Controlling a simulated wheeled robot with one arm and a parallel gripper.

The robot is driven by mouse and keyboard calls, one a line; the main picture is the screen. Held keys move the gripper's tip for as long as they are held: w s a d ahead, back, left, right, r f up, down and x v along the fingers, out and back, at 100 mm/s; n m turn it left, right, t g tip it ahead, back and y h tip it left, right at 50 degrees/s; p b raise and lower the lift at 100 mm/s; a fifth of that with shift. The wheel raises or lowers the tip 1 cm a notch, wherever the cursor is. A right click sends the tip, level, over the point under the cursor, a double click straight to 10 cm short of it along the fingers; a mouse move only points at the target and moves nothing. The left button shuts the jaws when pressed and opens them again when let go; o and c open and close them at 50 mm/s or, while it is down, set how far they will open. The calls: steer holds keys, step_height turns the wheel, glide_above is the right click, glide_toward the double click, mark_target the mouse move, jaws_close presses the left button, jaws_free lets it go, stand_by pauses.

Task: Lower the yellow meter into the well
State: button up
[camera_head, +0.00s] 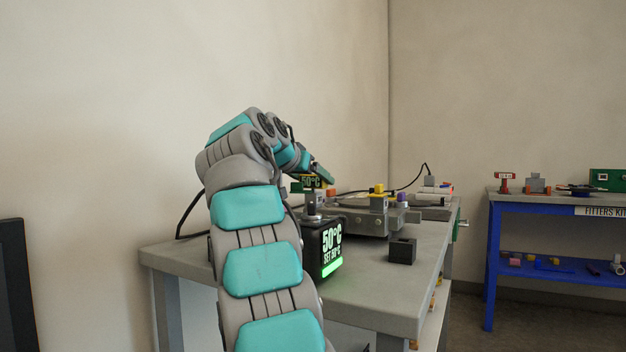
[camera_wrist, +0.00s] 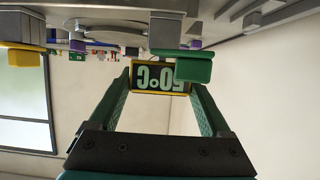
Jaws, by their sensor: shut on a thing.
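The yellow meter (camera_wrist: 160,79) is between the two fingers of my gripper (camera_wrist: 161,95) in the wrist view. Its yellow-edged dark face reads 50°C and appears upside down there. In the head view the meter (camera_head: 311,183) shows small at the end of my arm, above the bench, with my gripper (camera_head: 320,177) partly hidden by the arm. A black box (camera_head: 328,245) with a lit 50°C, SET 50°C display stands on the bench below it. A grey-black fitting (camera_head: 312,206) is on its top. I cannot make out the well's opening.
A grey machine (camera_head: 360,218) with yellow and purple caps stands behind the box. A small black block (camera_head: 402,251) sits to its right on the grey bench (camera_head: 375,290). In the wrist view a green block (camera_wrist: 194,67) overlaps the meter's edge. A blue shelf (camera_head: 490,265) stands far right.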

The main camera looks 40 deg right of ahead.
steer(key=shift+f, duration=0.15)
steer(key=o, duration=1.2)
steer(key=shift+v, duration=3.9)
